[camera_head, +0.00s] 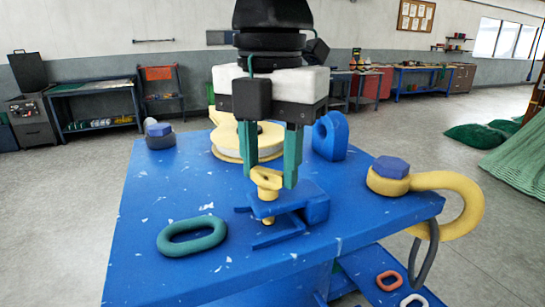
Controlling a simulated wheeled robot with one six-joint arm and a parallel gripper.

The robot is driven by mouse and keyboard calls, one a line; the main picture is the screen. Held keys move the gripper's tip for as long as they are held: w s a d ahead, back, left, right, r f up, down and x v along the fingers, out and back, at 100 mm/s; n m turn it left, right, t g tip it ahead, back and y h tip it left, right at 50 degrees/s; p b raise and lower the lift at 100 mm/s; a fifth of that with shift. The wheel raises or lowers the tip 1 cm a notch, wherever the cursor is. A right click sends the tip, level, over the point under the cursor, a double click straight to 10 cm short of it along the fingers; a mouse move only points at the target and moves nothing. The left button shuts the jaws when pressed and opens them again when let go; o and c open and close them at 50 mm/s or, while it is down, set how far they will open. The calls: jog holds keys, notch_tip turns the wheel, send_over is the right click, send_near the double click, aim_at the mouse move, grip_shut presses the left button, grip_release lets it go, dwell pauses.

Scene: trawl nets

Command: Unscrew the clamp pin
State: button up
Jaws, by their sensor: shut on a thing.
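The clamp pin (268,183) is yellow, with an eye-shaped head and a wider collar, and stands upright in the blue clamp (316,207) near the table's front edge. Its lower end shows below the clamp's upper jaw. My gripper (270,174) points straight down from above, with its two green fingers on either side of the pin's head, shut on it. The exact contact of the fingers with the head is hard to see.
The blue table (150,230) carries a green ring link (192,236), a yellow-and-white spool (225,145) behind the gripper, a blue lug (330,136), a grey piece with a blue top (160,136) and a yellow shackle (455,195) at the right edge.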

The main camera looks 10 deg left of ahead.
aim_at(264, 169)
jog(key=n, duration=0.6)
jog(key=shift+a+f+n, duration=0.15)
jog(key=shift+n, duration=0.15)
jog(key=n, duration=0.6)
jog(key=shift+s+a, duration=0.1)
jog(key=shift+a, duration=0.05)
jog(key=shift+n, duration=0.3)
jog(key=o, duration=1)
jog(key=shift+r, duration=3.95)
